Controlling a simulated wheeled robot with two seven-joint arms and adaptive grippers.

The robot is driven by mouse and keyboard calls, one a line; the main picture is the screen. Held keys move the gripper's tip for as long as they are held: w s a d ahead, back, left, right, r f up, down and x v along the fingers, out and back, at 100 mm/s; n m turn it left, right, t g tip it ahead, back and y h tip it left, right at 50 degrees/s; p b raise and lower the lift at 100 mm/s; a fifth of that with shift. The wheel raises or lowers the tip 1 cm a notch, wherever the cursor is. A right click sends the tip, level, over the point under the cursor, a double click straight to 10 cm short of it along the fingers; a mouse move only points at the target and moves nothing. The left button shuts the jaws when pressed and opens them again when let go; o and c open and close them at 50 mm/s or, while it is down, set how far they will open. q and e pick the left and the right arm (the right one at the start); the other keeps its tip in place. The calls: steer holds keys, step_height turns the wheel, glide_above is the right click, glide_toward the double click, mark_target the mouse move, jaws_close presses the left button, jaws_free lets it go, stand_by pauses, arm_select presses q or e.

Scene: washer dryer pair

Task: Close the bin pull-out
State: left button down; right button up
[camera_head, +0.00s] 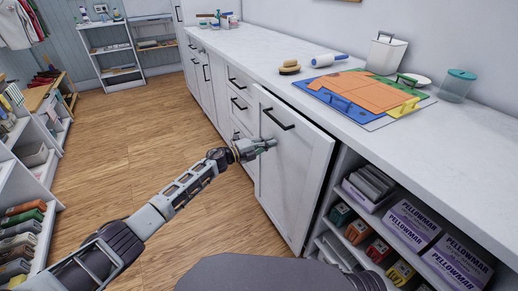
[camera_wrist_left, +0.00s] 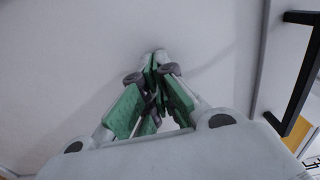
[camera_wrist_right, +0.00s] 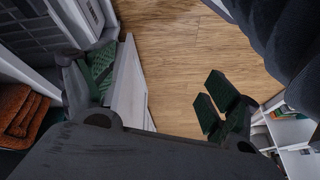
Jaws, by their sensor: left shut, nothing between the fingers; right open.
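The bin pull-out has a white framed front panel (camera_head: 292,172) with a black bar handle (camera_head: 278,120) near its top. The panel stands a little proud of the cabinet run. My left gripper (camera_head: 270,144) is shut and empty, at the panel's face below the handle. In the left wrist view the fingertips (camera_wrist_left: 158,62) are at the white panel (camera_wrist_left: 70,60), with the handle (camera_wrist_left: 298,85) to the right; contact is hard to tell. My right gripper (camera_wrist_right: 155,75) is open, with a white panel edge (camera_wrist_right: 128,95) by its left finger. It cannot be made out in the head view.
The white countertop (camera_head: 230,50) carries a coloured board set (camera_head: 370,95), a brush (camera_head: 290,67) and a teal-lidded jar (camera_head: 458,85). Open shelves with boxes (camera_head: 410,224) stand right of the panel. Shelving (camera_head: 35,155) lines the left. The wooden floor (camera_head: 150,130) between is clear.

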mark_target(277, 139)
arm_select(q)
steer(key=b+x, duration=0.1)
steer(key=x, duration=0.4)
steer(key=shift+f, duration=0.1)
steer(key=shift+w+d+b, duration=0.1)
steer(key=shift+b, duration=0.2)
arm_select(e)
steer(key=shift+t+y, duration=0.3)
steer(key=shift+t, duration=0.1)
steer(key=f, duration=0.2)
steer(key=a+f, duration=0.1)
steer(key=f, duration=0.1)
steer(key=shift+w, duration=0.35)
arm_select(q)
steer(key=shift+r, duration=0.3)
arm_select(e)
steer(key=shift+s, duration=0.1)
